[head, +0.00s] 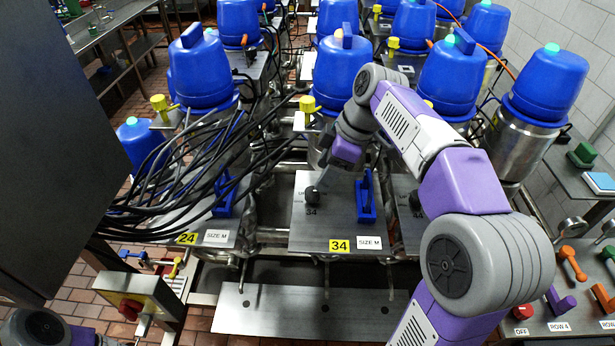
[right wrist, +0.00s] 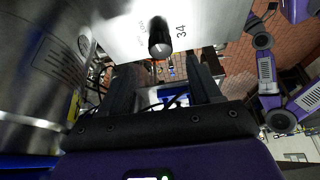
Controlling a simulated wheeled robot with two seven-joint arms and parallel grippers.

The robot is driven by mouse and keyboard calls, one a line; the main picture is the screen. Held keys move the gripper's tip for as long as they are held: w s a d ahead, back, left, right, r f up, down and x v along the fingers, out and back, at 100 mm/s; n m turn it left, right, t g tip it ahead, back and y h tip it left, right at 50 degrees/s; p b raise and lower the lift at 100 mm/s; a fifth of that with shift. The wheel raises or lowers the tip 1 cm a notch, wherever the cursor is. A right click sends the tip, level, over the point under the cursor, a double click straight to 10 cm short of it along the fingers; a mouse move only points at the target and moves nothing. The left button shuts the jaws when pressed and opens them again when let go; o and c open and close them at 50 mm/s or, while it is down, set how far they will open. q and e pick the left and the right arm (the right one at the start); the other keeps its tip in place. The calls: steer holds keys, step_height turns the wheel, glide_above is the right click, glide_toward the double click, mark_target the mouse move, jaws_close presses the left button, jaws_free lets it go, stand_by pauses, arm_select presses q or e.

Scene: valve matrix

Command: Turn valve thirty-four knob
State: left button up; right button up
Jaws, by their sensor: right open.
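The valve 34 panel (head: 325,232) is a grey metal plate with a yellow "34" label and a "SIZE M" tag. Its small black knob (head: 312,193) sits at the upper left, above a printed "34". The knob also shows in the right wrist view (right wrist: 160,42), beyond the fingertips. My right gripper (head: 325,176) is just above and beside the knob in the head view. In the right wrist view its two dark fingers (right wrist: 163,82) are apart, with nothing between them. The knob appears clear of the fingers. My left gripper does not show.
A blue handle (head: 367,201) stands on the same panel, right of the knob. Black cables (head: 200,165) drape over the valve 24 panel (head: 215,238) at left. Blue-topped housings (head: 341,72) stand behind. A dark slab (head: 55,130) blocks the left side.

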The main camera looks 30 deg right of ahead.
mark_target(313, 191)
steer(key=b+x, duration=0.1)
steer(key=x, duration=0.5)
steer(key=shift+s+f, duration=0.1)
steer(key=shift+c, duration=0.3)
steer(key=c, duration=1)
